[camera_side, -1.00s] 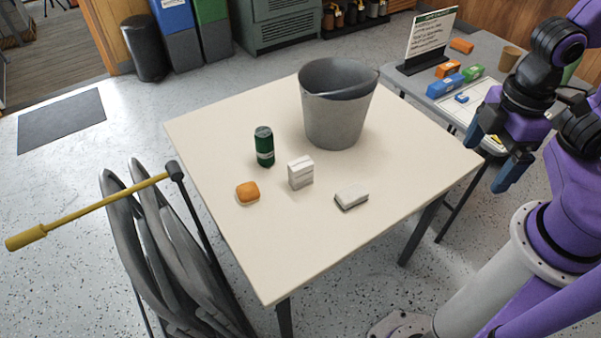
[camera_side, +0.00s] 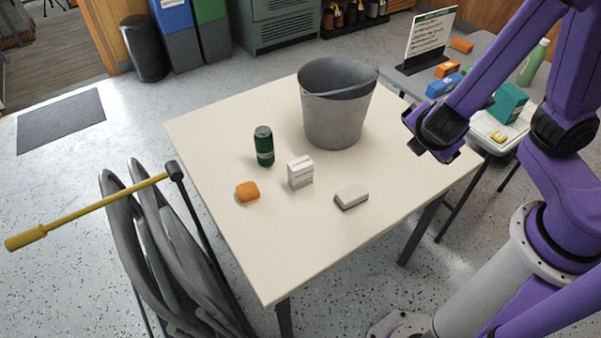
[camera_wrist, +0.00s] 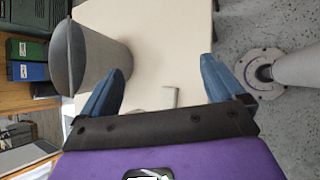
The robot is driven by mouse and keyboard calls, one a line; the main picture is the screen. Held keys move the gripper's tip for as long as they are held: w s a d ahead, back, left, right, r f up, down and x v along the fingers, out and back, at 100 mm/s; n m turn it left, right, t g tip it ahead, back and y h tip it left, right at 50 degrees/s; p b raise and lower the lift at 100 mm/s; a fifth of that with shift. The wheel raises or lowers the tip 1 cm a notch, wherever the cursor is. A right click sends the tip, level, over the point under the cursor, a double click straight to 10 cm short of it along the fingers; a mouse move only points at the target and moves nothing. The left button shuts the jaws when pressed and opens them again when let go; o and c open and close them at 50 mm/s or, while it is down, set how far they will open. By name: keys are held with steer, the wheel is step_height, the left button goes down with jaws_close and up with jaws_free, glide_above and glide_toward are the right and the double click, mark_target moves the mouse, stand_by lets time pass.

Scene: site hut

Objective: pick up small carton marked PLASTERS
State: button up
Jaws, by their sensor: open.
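A small white upright carton (camera_side: 300,173) stands near the middle of the cream table. A low white block (camera_side: 351,197) lies to its right. I cannot read a PLASTERS marking on either. My gripper (camera_wrist: 163,66) is open and empty in the wrist view, its two blue fingers apart above the table. In the side view the hand is over the table's right edge, right of both white things, with the fingers not clearly visible. A pale object (camera_wrist: 169,97) shows between the fingers, partly hidden by the hand; I cannot tell which it is.
A grey bucket (camera_side: 335,118) stands at the table's back. A dark green can (camera_side: 264,147) and an orange item (camera_side: 247,192) are left of the carton. The table front is clear. A side table at right holds a sign (camera_side: 430,40) and a teal box (camera_side: 508,103).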

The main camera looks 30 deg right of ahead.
steer(key=w+a+f+n+t, duration=0.3)
steer(key=w+a+n+t, duration=0.1)
steer(key=w+n, duration=0.15)
steer(key=n+t+y, duration=0.4)
steer(key=n+y, duration=0.2)
steer(key=n, duration=0.5)
glide_toward(297, 163)
steer(key=w+f, duration=0.2)
steer(key=w+d+f, duration=0.1)
steer(key=w+f, duration=0.1)
steer(key=shift+w+d+f, duration=0.1)
steer(key=shift+w+d, duration=0.05)
steer(key=shift+w+r+x, duration=0.1)
steer(key=shift+r+x, duration=0.05)
steer(key=shift+x, duration=0.85)
steer(key=shift+w+r+x, duration=0.1)
steer(key=shift+r+x, duration=0.05)
steer(key=shift+x, duration=0.9)
steer(key=shift+r+x, duration=0.15)
steer(key=shift+x, duration=0.85)
steer(key=shift+c, duration=0.4)
steer(key=c, duration=1)
